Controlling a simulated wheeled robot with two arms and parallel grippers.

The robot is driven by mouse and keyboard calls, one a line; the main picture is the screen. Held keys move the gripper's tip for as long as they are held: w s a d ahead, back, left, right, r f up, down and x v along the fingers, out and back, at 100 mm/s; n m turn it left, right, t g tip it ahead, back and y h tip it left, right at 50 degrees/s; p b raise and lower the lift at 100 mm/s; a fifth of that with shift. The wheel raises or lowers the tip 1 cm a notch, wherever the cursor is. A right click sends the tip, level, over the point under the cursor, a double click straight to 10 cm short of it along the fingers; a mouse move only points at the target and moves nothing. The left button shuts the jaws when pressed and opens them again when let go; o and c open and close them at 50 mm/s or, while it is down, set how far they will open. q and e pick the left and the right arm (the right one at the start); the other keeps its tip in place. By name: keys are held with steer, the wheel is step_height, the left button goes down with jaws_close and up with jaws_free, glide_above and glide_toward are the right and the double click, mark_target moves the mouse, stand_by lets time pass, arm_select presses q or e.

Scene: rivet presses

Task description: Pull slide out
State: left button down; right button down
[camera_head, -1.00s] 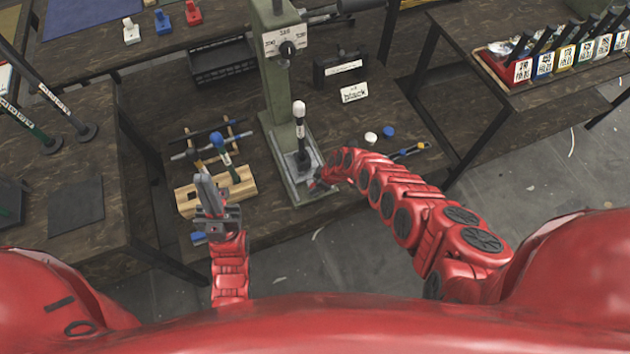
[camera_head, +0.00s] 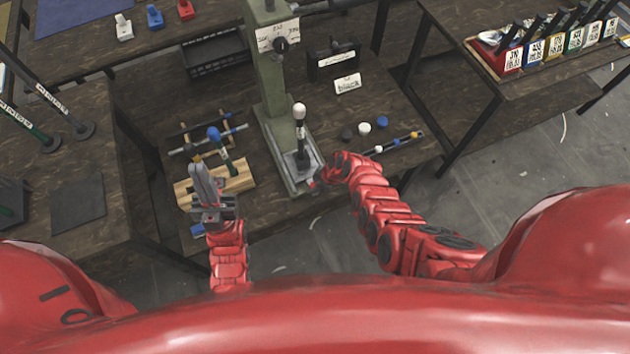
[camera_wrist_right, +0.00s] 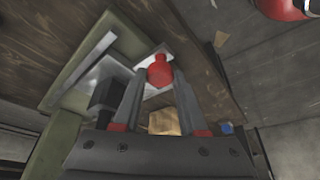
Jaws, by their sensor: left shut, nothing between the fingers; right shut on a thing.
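The green press (camera_head: 272,90) stands on the brown workbench. A light metal slide (camera_head: 291,170) lies on its base, under a black shaft with a white top. In the right wrist view the slide's red knob (camera_wrist_right: 160,72) sits between the fingertips of my right gripper (camera_wrist_right: 155,85), which is shut on it. In the head view the right gripper (camera_head: 318,183) is at the slide's front right corner, mostly hidden by its own arm.
Dark, white and blue caps (camera_head: 365,128) lie right of the press. A black box (camera_head: 333,62) and a white label block (camera_head: 347,84) stand behind. Open floor lies in front of the bench.

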steer(key=shift+s+d+p, duration=0.25)
steer(key=shift+s+p, duration=0.05)
steer(key=shift+s, duration=0.45)
steer(key=shift+s+f, duration=0.15)
steer(key=shift+s, duration=0.1)
steer(key=c, duration=0.8)
jaws_free()
steer(key=shift+c, duration=0.2)
steer(key=o, duration=0.4)
steer(key=shift+d, duration=0.1)
steer(key=shift+r, duration=0.25)
